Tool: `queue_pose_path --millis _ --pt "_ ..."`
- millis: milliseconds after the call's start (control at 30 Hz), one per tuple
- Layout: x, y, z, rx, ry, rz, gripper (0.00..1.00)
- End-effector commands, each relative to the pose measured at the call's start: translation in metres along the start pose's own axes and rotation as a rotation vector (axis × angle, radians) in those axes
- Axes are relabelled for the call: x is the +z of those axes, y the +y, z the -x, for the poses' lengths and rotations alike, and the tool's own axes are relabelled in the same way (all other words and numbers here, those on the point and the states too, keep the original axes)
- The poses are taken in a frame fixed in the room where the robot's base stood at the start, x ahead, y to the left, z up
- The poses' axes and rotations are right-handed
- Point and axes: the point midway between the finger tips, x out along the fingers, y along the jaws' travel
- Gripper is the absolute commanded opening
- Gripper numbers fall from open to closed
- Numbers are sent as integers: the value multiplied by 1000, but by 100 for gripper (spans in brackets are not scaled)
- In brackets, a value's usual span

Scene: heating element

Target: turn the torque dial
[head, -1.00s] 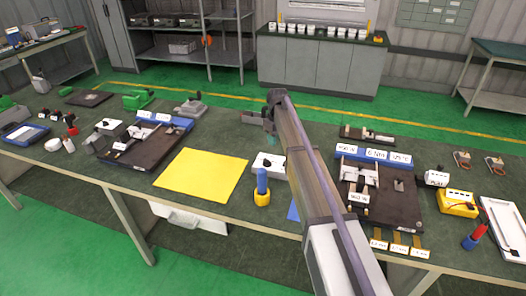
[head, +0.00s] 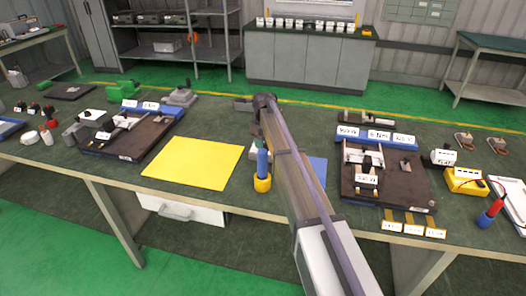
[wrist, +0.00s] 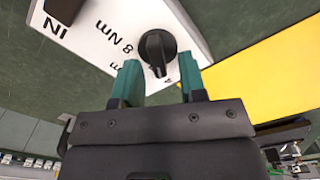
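The torque dial is a black round knob (wrist: 157,52) with a raised grip bar. It sits on a white plate (wrist: 105,38) marked "8 Nm" and "IN" in the wrist view. The knob lies just beyond the fingertips, roughly in line with the gap; I see no clear contact.
A yellow mat (head: 192,163) lies beside the dial's box. A dark fixture board (head: 400,190) is to the right, another (head: 130,140) to the left.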

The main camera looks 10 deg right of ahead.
Motion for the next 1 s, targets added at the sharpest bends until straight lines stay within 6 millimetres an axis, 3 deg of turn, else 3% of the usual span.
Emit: queue_pose_path --millis 233,600,1000 --pt "0 0 1 0 0 0 36" --pt "0 0 1 0 0 0 1" --pt "0 0 0 0 0 -24 0"
